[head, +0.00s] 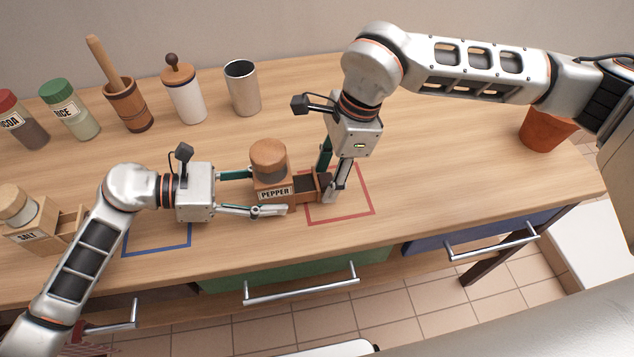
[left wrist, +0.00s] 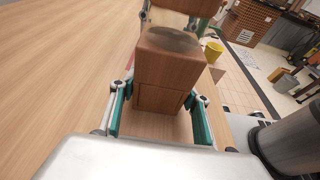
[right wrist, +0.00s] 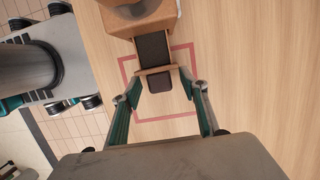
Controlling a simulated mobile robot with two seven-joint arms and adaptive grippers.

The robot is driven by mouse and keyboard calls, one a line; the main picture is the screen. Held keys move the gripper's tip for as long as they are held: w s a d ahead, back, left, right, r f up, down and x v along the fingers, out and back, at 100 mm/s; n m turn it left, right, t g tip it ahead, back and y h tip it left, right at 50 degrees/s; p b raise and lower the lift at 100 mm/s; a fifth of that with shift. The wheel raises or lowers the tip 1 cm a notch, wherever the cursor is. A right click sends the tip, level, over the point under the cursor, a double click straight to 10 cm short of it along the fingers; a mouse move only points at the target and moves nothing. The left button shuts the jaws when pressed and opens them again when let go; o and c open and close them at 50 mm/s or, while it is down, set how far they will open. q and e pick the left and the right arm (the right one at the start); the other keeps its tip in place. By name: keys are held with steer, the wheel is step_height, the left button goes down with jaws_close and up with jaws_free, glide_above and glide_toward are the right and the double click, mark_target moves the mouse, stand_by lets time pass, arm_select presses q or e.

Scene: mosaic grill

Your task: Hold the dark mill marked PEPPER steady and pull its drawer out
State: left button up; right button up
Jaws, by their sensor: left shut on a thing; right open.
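The dark mill marked PEPPER (head: 275,183) stands upright on the counter, with a round brown top. My left gripper (head: 268,193) is shut on its body from the left, one finger on each side. The mill's plain back (left wrist: 165,75) fills the left wrist view between the fingers. The drawer (head: 309,188) sticks out of the mill's right side and shows dark contents. In the right wrist view the drawer (right wrist: 153,47) is well out, with a dark knob (right wrist: 157,82) on its front. My right gripper (right wrist: 160,93) is open, its fingers on either side of the knob.
A red outline (head: 371,203) lies under the drawer end and a blue outline (head: 158,248) to the left. The SALT mill (head: 32,232) stands far left. Jars, a mortar and a steel cup (head: 242,90) line the back. A terracotta pot (head: 545,130) is at right.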

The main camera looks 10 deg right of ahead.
mark_target(327, 178)
steer(key=shift+a+v, duration=0.2)
steer(key=shift+v, duration=0.7)
steer(key=shift+a+v, duration=0.25)
steer(key=shift+v, duration=0.65)
steer(key=shift+a+v, duration=0.2)
steer(key=shift+v, duration=0.65)
arm_select(q)
steer(key=o, duration=1.4)
arm_select(e)
steer(key=shift+r, duration=0.2)
arm_select(q)
steer(key=shift+a, duration=0.1)
steer(key=v, duration=0.7)
steer(key=shift+a+r, duration=0.15)
steer(key=shift+a, duration=0.05)
